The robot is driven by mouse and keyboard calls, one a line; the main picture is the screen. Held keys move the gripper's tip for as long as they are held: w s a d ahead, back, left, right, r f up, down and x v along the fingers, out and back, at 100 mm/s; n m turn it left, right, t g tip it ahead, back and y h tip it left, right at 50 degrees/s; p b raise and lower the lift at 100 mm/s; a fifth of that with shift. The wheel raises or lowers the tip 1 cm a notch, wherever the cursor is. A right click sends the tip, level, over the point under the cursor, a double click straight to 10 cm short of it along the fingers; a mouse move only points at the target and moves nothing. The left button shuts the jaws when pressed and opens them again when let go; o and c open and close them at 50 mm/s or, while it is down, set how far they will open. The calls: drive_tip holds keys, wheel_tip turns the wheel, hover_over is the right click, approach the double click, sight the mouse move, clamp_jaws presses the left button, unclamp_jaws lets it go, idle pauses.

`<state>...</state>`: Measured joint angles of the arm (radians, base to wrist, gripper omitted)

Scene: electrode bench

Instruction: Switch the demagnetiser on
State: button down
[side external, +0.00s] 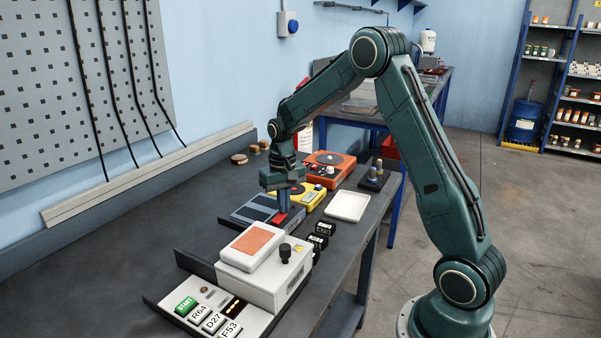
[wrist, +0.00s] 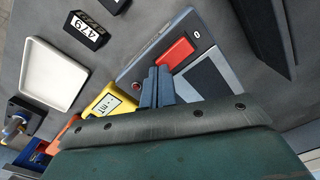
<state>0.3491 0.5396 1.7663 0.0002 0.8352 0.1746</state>
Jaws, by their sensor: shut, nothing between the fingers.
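A flat grey box with dark top panels, which appears to be the demagnetiser (side external: 252,209), lies on the bench; it also shows in the wrist view (wrist: 206,80). Its red rocker switch (wrist: 175,51) sits near one edge, with a small white circle mark beside one end. The switch also shows in the side view (side external: 281,219), partly behind my fingers. My gripper (side external: 284,208) points down, shut and empty, at the switch. In the wrist view the fingertips (wrist: 157,78) are by the switch's end away from the circle mark. I cannot tell whether they touch it.
A yellow meter (side external: 310,195) and an orange unit (side external: 330,160) stand behind the box. A white tray (side external: 347,206) and black number blocks (side external: 318,241) lie to the right. A white box with an orange top (side external: 268,283) stands in front.

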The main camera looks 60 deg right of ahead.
drive_tip(key=shift+f, duration=0.15)
drive_tip(key=shift+r, duration=3)
drive_tip(key=shift+r, duration=0.1)
drive_tip(key=shift+s+a+r, duration=0.15)
drive_tip(key=shift+a+r, duration=0.05)
drive_tip(key=s+a+r+n+t, duration=0.2)
drive_tip(key=s+a+r, duration=0.4)
drive_tip(key=s, duration=0.2)
drive_tip(key=s+a+r+n+t, duration=0.2)
drive_tip(key=s+a+r, duration=0.45)
drive_tip(key=s, duration=0.25)
drive_tip(key=s+a+f+n+t, duration=0.1)
drive_tip(key=s+a+n, duration=0.1)
drive_tip(key=s, duration=0.6)
drive_tip(key=shift+s+a+f+t, duration=0.25)
drive_tip(key=shift+s+a+t, duration=0.05)
drive_tip(key=shift+a, duration=0.2)
